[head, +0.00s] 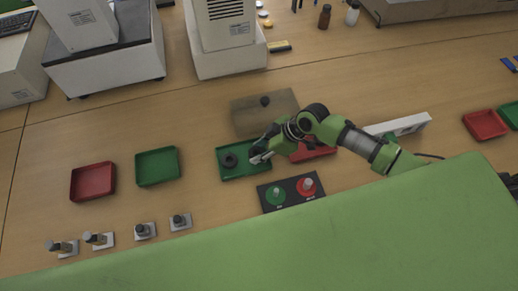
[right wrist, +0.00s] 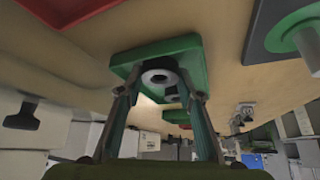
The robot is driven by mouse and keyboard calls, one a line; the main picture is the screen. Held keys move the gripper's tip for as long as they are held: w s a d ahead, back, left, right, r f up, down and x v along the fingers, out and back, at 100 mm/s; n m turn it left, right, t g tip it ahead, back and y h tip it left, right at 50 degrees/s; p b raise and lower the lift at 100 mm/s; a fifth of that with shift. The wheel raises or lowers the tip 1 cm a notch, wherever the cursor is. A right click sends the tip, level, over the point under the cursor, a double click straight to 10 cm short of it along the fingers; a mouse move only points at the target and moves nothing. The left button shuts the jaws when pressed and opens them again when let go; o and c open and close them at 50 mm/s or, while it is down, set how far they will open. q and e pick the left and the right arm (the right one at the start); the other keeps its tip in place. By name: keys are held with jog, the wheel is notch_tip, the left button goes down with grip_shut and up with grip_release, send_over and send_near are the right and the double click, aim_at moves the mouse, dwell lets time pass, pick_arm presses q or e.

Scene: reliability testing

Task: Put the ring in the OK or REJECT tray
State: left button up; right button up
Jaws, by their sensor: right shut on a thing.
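A green tray (head: 228,175) stands at the middle of the table, with a dark ring (head: 230,161) lying in its left part. My right gripper (head: 261,156) is low over the right part of this tray, shut on a ring that the fingers mostly hide in the head view. In the right wrist view, a grey ring (right wrist: 159,77) shows between the fingertips (right wrist: 162,88), in front of the green tray (right wrist: 190,46). I cannot tell whether the held ring touches the tray floor. A red tray (head: 318,152) is partly hidden behind my right arm. My left gripper is not in view.
A black panel (head: 267,206) with green and red posts stands just in front. A brown board (head: 243,124) with a dark knob is behind. Another red tray (head: 93,181) and green tray (head: 157,166) stand at the left. Several small gauges (head: 145,231) line the front left.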

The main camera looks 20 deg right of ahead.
jog(key=shift+f, duration=0.1)
jog(key=o, duration=1)
jog(key=shift+d+r, duration=0.1)
jog(key=shift+r, duration=0.15)
jog(key=b+v, duration=0.1)
jog(key=v, duration=1)
jog(key=shift+s+r, duration=0.2)
jog(key=shift+r, duration=0.15)
jog(key=shift+d, duration=0.15)
